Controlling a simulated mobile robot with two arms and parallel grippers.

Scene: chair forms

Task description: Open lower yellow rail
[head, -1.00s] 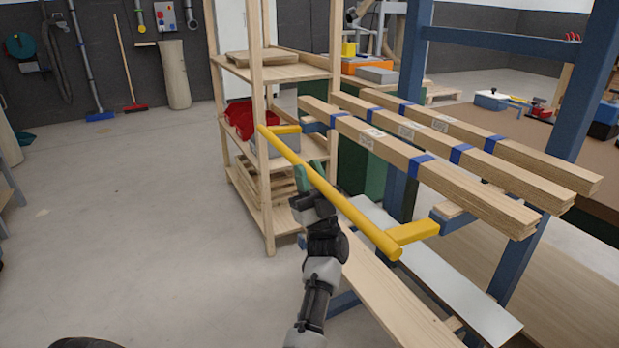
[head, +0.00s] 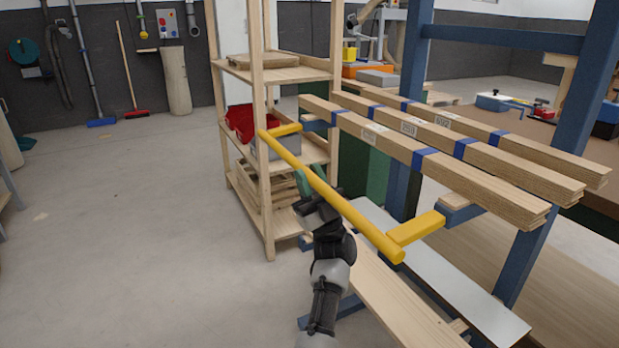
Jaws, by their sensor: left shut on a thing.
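The yellow rail (head: 360,219) is a long round bar with short yellow arms at its two ends. The near arm (head: 417,228) reaches to the blue rack (head: 462,212), and the far arm lies by the wooden shelf. The rail stands in front of the wood bundles, at about their height or a little lower. My left gripper (head: 322,202) is at the middle of the rail from below and is shut on it. Its fingertips are partly hidden by the rail and its own body. My right gripper is not in view.
Bundled wood strips (head: 440,165) with blue bands lie on the rack's arms. Boards (head: 405,300) lie lower on the rack. A wooden shelf unit (head: 262,170) with a red bin (head: 239,122) stands behind. The floor (head: 130,240) at left is clear.

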